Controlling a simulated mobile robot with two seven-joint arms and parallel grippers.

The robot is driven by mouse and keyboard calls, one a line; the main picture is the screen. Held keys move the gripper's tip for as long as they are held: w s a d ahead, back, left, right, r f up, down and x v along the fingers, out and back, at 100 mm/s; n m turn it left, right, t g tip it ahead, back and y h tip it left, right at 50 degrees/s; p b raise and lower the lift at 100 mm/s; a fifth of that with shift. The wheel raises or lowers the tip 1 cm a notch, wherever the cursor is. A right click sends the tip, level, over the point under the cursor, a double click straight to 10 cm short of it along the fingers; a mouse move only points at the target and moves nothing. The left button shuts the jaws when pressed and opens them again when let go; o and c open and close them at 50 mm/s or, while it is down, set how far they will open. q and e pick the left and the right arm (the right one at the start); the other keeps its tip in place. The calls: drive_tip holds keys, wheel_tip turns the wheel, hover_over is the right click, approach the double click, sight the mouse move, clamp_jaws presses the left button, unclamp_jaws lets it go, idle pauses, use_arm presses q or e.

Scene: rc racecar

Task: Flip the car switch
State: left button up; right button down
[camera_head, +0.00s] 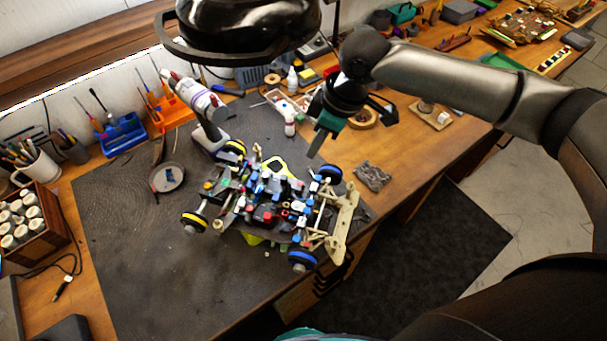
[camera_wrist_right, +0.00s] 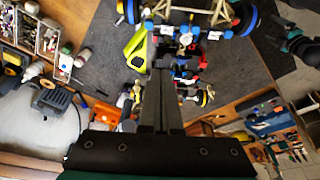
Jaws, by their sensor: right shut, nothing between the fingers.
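The RC car (camera_head: 268,212) is an open chassis crowded with blue, red and white parts. It stands on the dark mat with yellow- and blue-banded wheels and a beige frame at its right end. It also shows at the top of the right wrist view (camera_wrist_right: 187,38). I cannot make out which small part is the switch. My right gripper (camera_head: 316,150) is shut and empty, pointing down above the car's far side, apart from it. Its closed fingers (camera_wrist_right: 162,45) cover part of the car in the wrist view.
The dark work mat (camera_head: 120,240) has free room left of the car. A black lamp head (camera_head: 245,30) hangs above.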

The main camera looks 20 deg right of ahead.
drive_tip(key=shift+s, duration=0.15)
drive_tip(key=shift+f, duration=0.1)
hover_over(297, 188)
drive_tip(key=f, duration=0.7)
drive_tip(key=d+f, duration=0.1)
drive_tip(key=f, duration=0.3)
drive_tip(key=shift+s+f, duration=0.35)
drive_tip(key=shift+f, duration=0.9)
drive_tip(key=shift+w, duration=0.1)
